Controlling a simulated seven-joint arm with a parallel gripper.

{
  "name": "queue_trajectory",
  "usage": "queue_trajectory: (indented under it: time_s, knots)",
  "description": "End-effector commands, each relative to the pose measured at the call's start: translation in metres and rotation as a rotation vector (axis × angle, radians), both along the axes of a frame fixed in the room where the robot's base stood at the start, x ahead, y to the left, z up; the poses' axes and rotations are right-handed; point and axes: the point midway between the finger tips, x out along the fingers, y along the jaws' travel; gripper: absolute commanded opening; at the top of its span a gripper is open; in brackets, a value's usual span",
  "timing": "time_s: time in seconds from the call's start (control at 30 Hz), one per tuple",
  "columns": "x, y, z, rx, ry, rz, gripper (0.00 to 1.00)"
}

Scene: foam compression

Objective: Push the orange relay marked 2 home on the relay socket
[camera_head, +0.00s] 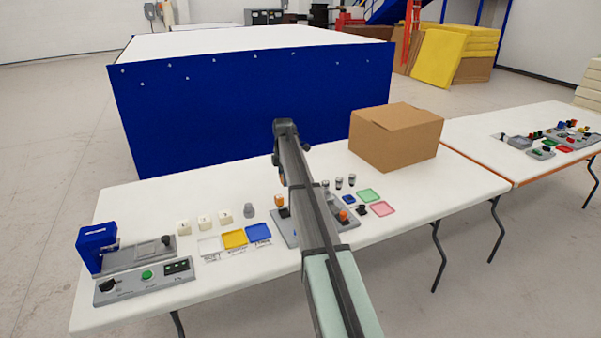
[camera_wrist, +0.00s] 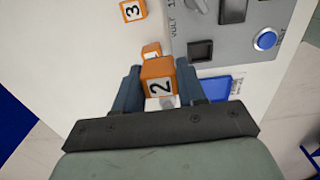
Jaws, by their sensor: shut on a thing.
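In the wrist view, my gripper (camera_wrist: 158,76) is shut on the orange relay marked 2 (camera_wrist: 157,68), with one finger at each side of it. Its white label faces the camera, and a pale part shows below the label. What lies under the relay is hidden, so I cannot tell whether it touches a socket. A dark square recess (camera_wrist: 200,50) is in the grey panel (camera_wrist: 178,22) to the right; I cannot tell whether it is the relay socket.
An orange block marked 3 (camera_wrist: 132,10) and another orange block (camera_wrist: 151,50) lie beyond the held relay. The panel has a blue button (camera_wrist: 265,39) and a black part (camera_wrist: 232,10). A cardboard box (camera_head: 396,137) stands at the table's back right.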

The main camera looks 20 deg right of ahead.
Motion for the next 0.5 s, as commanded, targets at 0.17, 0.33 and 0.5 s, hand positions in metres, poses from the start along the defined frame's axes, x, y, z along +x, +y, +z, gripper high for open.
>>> queue_trajectory:
  time_s: [0.17,0.33,0.5]
  knots:
    - [-0.047,0.027,-0.001,0.0,0.0,0.013,0.1]
    - [-0.064,0.029,-0.002,0.001,0.005,0.002,0.1]
    - [-0.067,0.03,-0.004,0.002,0.011,-0.01,0.1]
